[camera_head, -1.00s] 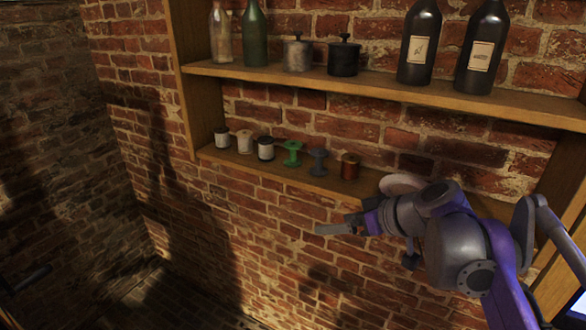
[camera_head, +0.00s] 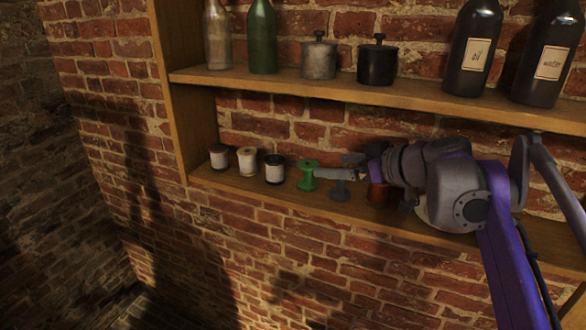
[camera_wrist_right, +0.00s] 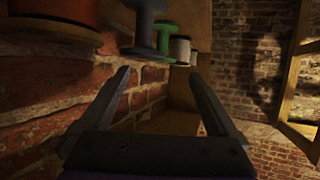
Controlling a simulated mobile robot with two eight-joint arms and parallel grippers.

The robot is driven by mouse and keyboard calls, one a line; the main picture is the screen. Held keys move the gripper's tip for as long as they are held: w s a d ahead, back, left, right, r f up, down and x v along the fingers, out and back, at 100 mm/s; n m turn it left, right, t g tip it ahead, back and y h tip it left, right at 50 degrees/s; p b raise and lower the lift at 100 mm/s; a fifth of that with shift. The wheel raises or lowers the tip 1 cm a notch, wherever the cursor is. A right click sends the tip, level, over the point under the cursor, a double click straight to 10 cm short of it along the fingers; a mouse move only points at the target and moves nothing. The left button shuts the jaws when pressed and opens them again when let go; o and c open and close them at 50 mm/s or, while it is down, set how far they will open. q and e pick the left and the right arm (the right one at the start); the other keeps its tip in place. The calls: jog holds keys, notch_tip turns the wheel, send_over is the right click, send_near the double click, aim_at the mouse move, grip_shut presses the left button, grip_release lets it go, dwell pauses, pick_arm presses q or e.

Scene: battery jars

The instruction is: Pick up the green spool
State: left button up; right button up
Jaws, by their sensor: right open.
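The green spool (camera_head: 308,175) stands upright on the lower shelf, between a dark-topped white spool (camera_head: 274,169) and a grey-blue spool (camera_head: 340,190). It also shows near the top of the right wrist view (camera_wrist_right: 165,44), partly covered by the grey-blue spool (camera_wrist_right: 145,25). My right gripper (camera_head: 335,167) comes in from the right at the shelf, its fingers pointing left toward the green spool. In the right wrist view the gripper (camera_wrist_right: 158,73) is open, with nothing between its fingers. Whether a finger touches the spool cannot be told. My left gripper is not in view.
A red-brown spool (camera_head: 378,194) stands partly hidden behind my right wrist. Two pale spools stand at the left end of the shelf (camera_head: 240,190). The upper shelf (camera_head: 420,98) holds bottles and two lidded pots above my arm. Free room lies in front of the shelf.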

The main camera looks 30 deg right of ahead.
aim_at(313, 166)
jog(key=b+x, duration=0.1)
jog(key=x, duration=0.9)
jog(key=shift+s+a, duration=0.1)
jog(key=shift+a, duration=0.05)
jog(key=c, duration=1.4)
jog(key=shift+r, duration=0.15)
